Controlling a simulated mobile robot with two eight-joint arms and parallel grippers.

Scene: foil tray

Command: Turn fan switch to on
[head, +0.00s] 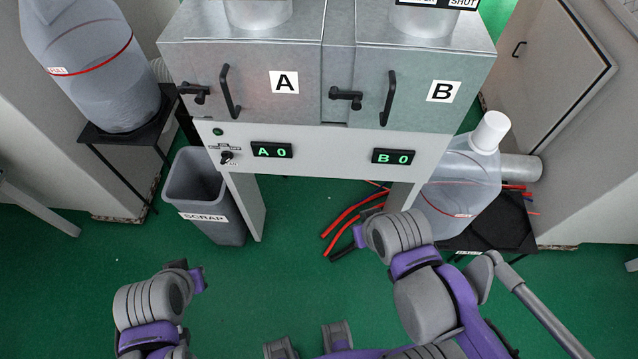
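A small black rotary switch (227,157) sits at the left end of the white panel below cabinet A. It has small labels around it that are too small to read, so I cannot tell its setting or confirm that it is the fan switch. A dark green round lamp or button (217,132) is just above it. My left arm shows at the lower left and my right arm at the lower right, both well short of the panel. I see no gripper fingers of either arm clearly.
Cabinet doors A (300,95) and B (415,95) have black handles. Displays read A 0 (271,150) and B 0 (393,157). A grey SCRAP bin (207,228) stands below the switch. Large containers flank the cabinet. Red and black hoses (345,222) lie underneath. Green floor in front is open.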

